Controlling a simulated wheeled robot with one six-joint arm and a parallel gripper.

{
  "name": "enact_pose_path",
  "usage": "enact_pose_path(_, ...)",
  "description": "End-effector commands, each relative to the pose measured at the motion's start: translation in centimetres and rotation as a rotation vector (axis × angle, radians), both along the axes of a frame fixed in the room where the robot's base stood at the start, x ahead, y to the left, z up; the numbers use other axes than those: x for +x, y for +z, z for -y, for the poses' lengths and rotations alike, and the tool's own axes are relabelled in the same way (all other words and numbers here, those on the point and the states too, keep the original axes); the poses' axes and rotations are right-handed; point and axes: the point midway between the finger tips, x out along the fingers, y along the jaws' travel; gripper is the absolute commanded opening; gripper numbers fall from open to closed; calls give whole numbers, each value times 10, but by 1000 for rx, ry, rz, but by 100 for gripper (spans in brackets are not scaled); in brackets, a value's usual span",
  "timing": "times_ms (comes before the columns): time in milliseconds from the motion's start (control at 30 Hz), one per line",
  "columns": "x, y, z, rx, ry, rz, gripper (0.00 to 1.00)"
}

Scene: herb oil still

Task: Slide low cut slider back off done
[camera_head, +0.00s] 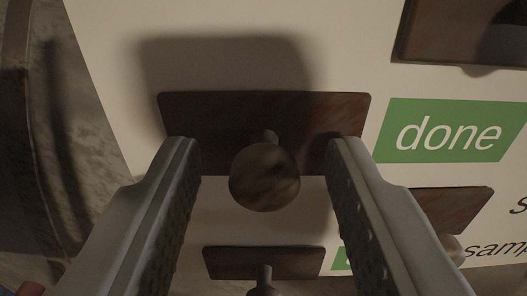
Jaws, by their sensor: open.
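A dark reddish-brown slider plate (230,110) with a round dark knob (264,177) lies on a cream panel. A green label reading "done" (450,132) is to the right of the plate. My gripper (264,160) is open, with one finger on each side of the knob. Clear gaps show between the knob and both fingers. The fingertips overlap the plate's lower left and right parts in the picture; I cannot tell whether they touch it. No wording that names this slider is visible.
A second brown plate with a knob (262,262) lies below, between the fingers. Another brown plate (455,207) is at the right, beside partly cut-off text. A dark framed part (465,35) is at the upper right. The bare cream panel (345,60) lies above.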

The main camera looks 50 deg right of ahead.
Motion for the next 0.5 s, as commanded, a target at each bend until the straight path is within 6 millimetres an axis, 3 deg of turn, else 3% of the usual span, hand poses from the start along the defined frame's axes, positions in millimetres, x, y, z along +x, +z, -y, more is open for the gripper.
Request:
enact_pose_path(200, 0, 0, 0, 0, 0, 0, 41)
enact_pose_path(400, 0, 0, 0, 0, 0, 0, 1)
enact_pose_path(500, 0, 0, 0, 0, 0, 0, 0)
